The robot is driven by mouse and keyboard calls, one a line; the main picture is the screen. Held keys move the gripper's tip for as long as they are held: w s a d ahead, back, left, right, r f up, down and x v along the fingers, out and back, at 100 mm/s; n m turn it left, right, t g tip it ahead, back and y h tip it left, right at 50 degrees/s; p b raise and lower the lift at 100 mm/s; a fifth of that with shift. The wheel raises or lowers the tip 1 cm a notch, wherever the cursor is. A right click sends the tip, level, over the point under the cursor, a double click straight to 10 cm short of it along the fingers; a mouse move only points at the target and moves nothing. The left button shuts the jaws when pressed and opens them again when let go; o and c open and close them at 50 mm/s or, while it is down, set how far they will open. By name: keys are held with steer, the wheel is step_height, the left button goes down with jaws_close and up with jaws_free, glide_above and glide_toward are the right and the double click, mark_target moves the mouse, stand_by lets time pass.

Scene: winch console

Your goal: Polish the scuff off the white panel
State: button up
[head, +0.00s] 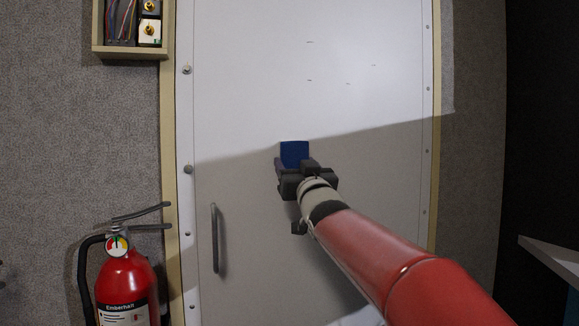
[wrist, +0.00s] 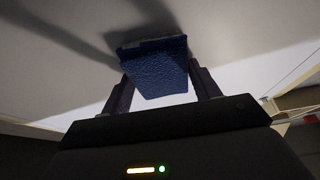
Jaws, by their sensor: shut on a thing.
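The white panel (head: 250,90) fills the middle of the head view, its lower part in shadow. A few small dark marks (head: 310,80) show on its lit upper part; I cannot tell which, if any, is the scuff. My gripper (head: 292,165) is in front of the panel, below these marks. It is shut on a blue block-like pad (head: 295,154). In the wrist view the blue pad (wrist: 155,68) sits between the two fingers (wrist: 163,85), its far end close to the panel (wrist: 225,20). I cannot tell whether it touches.
A grey handle (head: 214,238) stands out at the panel's lower left. A red fire extinguisher (head: 128,285) stands left of the panel. An open box with wires and switches (head: 128,28) is at the upper left. A pale ledge (head: 550,255) is at the right.

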stand_by(0.3)
steer(key=d, duration=0.1)
steer(key=w+d+p, duration=0.1)
steer(key=shift+d+r+p, duration=0.1)
steer(key=shift+d+p, duration=0.2)
steer(key=shift+d, duration=0.05)
steer(key=shift+s+d, duration=0.1)
stand_by(0.5)
steer(key=shift+s+a+b, duration=0.15)
steer(key=shift+a+b, duration=0.5)
steer(key=shift+a, duration=0.15)
steer(key=shift+s+a+b, duration=0.15)
steer(key=shift+a+b, duration=0.45)
steer(key=shift+a, duration=0.15)
